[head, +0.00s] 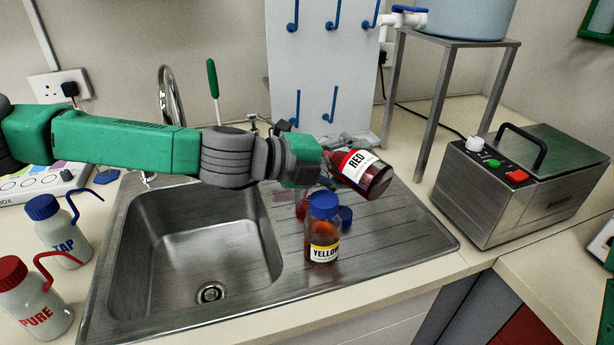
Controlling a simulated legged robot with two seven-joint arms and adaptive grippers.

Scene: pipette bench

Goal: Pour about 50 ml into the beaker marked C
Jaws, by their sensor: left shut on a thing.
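My left gripper (326,168) is shut on a brown bottle labelled RED (365,174). It holds the bottle tilted well over above the sink's drainboard, with its base toward the right. The bottle's mouth is hidden by the gripper. A glass vessel with something reddish (303,207) stands below the gripper, partly hidden behind the yellow-labelled bottle. I cannot read any mark on it, so I cannot tell whether it is beaker C. A brown bottle labelled YELLOW (323,232) with a blue cap stands upright on the drainboard. My right gripper is not in view.
A blue cap (346,217) lies beside the YELLOW bottle. The steel sink (205,245) is empty. TAP (60,232) and PURE (33,297) wash bottles stand at left. A steel bath (520,185) stands at right, and a pegboard (320,70) behind. The drainboard's right part is clear.

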